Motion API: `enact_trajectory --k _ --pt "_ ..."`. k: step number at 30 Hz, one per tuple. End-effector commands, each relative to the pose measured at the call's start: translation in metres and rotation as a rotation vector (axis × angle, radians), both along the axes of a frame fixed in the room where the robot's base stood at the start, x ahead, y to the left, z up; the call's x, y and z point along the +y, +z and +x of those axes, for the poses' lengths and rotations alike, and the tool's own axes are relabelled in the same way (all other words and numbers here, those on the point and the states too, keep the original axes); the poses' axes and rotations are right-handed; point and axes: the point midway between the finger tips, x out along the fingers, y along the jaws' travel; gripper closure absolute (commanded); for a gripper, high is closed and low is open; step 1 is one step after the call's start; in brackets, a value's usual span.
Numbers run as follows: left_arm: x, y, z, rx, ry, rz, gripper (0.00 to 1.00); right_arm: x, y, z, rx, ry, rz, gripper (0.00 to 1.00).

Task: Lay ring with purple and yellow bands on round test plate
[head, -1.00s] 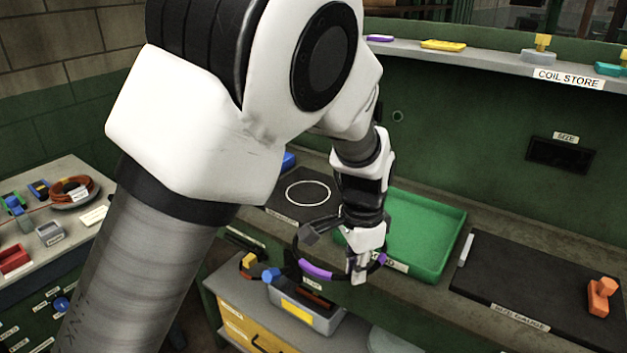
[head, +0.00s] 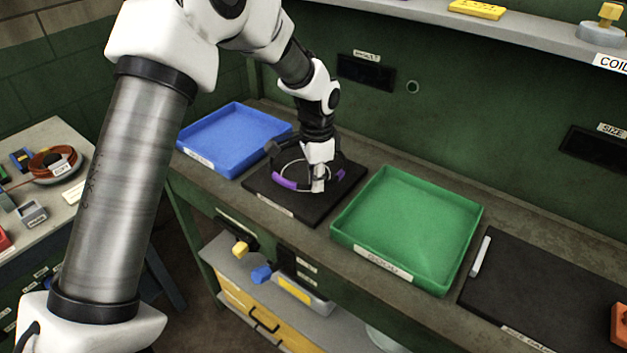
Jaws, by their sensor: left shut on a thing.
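The ring (head: 286,183) is dark with purple bands; no yellow band is clear in this view. My left gripper (head: 318,184) is shut on the ring's near right side. The ring is over the black square plate (head: 312,211) with a white circle outline, partly hidden by my gripper and the ring. I cannot tell whether the ring touches the plate. My right gripper is not in view.
A blue tray (head: 228,137) stands left of the plate and a green tray (head: 400,225) right of it. A black size gauge board (head: 545,290) lies farther right. A shelf (head: 530,40) runs above. A side table (head: 60,150) holds small parts.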

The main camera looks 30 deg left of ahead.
Motion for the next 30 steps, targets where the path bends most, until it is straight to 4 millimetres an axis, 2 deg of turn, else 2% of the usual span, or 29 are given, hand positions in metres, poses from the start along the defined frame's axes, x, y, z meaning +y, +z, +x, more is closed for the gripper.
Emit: enact_trajectory --k 3,9,14,15,17,26,30 --pt "0.009 -0.003 0.004 0.001 0.000 0.001 1.00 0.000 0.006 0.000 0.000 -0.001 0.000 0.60" --pt "0.009 -0.033 0.002 0.004 -0.002 0.001 1.00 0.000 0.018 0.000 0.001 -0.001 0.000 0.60" --pt "0.009 -0.036 0.003 -0.001 -0.001 0.001 1.00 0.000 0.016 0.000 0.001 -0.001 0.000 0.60" --pt "0.009 -0.036 0.003 0.001 -0.001 0.001 0.82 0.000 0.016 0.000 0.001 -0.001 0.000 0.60" --pt "0.009 -0.036 0.003 0.001 -0.001 0.001 0.64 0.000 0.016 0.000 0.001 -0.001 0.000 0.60" --pt "0.008 -0.035 0.003 0.001 -0.001 0.001 0.64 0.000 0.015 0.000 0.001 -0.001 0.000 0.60" --pt "0.008 -0.021 0.004 -0.003 -0.001 0.001 0.64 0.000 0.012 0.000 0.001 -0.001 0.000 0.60"
